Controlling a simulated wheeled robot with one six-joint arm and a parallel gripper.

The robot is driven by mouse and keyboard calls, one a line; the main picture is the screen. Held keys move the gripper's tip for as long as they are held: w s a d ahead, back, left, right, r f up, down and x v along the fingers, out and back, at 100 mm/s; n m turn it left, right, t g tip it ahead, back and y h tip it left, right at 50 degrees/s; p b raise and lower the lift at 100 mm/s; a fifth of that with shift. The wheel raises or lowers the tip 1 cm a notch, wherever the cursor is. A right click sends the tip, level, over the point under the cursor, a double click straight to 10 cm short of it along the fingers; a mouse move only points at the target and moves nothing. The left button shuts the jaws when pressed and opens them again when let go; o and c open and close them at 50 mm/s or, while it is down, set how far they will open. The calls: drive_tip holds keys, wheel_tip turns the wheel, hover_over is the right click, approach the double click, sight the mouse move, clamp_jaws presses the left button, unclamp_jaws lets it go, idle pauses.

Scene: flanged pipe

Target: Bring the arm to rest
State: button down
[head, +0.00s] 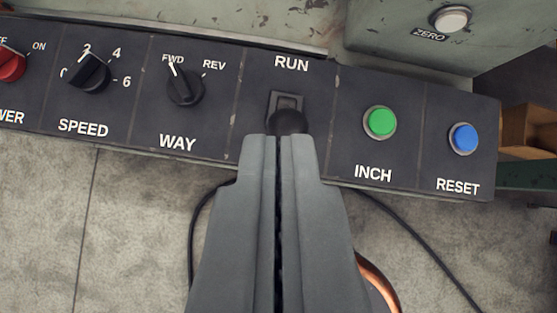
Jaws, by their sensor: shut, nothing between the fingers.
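My gripper (279,142) is shut and empty. Its grey fingers reach up from the bottom middle of the head view, and the tips end just below the RUN switch (287,101). The dark round knob of that switch shows right at the fingertips and is partly hidden by them. I cannot tell whether the tips touch it.
The dark control panel (333,95) also carries a red power knob (11,64), a SPEED dial (89,73), a WAY knob (184,87) pointing to FWD, a green INCH button (380,121) and a blue RESET button (463,138). A ZERO button (452,18) sits above. Cables hang below.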

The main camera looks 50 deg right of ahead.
drive_tip(key=shift+s, duration=0.1)
drive_tip(key=s+d+r+t+y, duration=0.1)
drive_tip(key=s+d+r+t, duration=0.1)
drive_tip(key=s, duration=0.4)
drive_tip(key=s+d+r+n+t, duration=0.1)
drive_tip(key=s+d+r+t, duration=0.1)
drive_tip(key=s+r+t, duration=0.3)
drive_tip(key=shift+s+d+r+n+t+y, duration=0.2)
drive_tip(key=shift+s+r+n+t+y, duration=0.3)
drive_tip(key=shift+t, duration=0.7)
drive_tip(key=shift+f, duration=0.25)
idle(0.6)
